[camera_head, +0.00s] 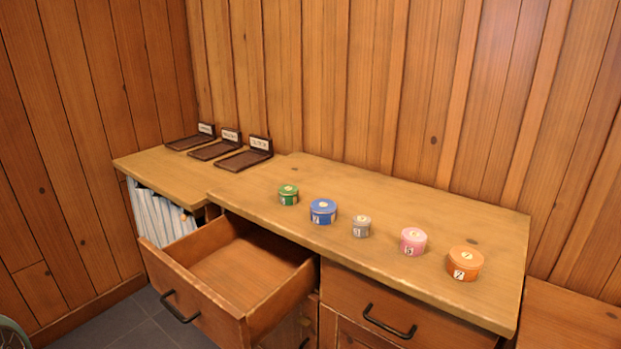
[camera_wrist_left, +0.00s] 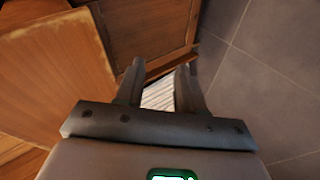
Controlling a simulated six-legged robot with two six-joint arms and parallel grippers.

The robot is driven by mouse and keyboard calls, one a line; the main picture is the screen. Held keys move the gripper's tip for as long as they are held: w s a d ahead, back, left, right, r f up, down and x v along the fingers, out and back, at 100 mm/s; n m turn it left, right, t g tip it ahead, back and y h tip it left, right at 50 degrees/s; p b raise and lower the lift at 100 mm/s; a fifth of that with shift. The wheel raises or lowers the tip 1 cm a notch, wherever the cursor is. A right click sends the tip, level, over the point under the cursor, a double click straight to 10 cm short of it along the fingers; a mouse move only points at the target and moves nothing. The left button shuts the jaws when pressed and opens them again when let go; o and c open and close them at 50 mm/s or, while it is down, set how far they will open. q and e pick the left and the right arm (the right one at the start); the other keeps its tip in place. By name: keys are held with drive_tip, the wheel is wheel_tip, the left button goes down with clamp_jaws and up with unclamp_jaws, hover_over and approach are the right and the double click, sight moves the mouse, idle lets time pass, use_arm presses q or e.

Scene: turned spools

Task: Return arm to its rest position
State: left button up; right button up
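My left gripper (camera_wrist_left: 160,70) shows in the left wrist view. Its two fingers stand apart with nothing between them. Beyond them are the floor and white striped material, with wooden furniture to the left. Neither gripper shows in the head view. Several spools stand in a slanting row on the counter (camera_head: 370,190): green (camera_head: 288,196), blue (camera_head: 323,213), small grey (camera_head: 361,228), pink (camera_head: 413,243) and orange (camera_head: 465,265). They carry number labels, partly too small to read.
An open, empty drawer (camera_head: 240,270) juts out below the counter's left part. A shut drawer (camera_head: 375,305) with a black handle is to its right. Three dark trays with label cards (camera_head: 240,160) sit on the lower left surface. Wooden walls stand behind and left.

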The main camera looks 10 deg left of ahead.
use_arm(q)
drive_tip(key=s+d+f+m+g+h, duration=0.1)
drive_tip(key=s+d+f+m+g, duration=0.5)
drive_tip(key=d, duration=0.5)
drive_tip(key=s+d+f+m+g+h, duration=0.1)
drive_tip(key=s+d+f+m+g, duration=0.5)
drive_tip(key=s+d, duration=0.4)
wheel_tip(320, 180, up, 18)
drive_tip(key=w+n+t+p, duration=0.1)
drive_tip(key=w+p, duration=0.1)
drive_tip(key=p, duration=1.6)
drive_tip(key=shift+d+t+p, duration=0.25)
drive_tip(key=shift+t+p, duration=0.05)
drive_tip(key=shift+p, duration=0.05)
drive_tip(key=shift+a+n, duration=0.1)
drive_tip(key=shift+n, duration=0.2)
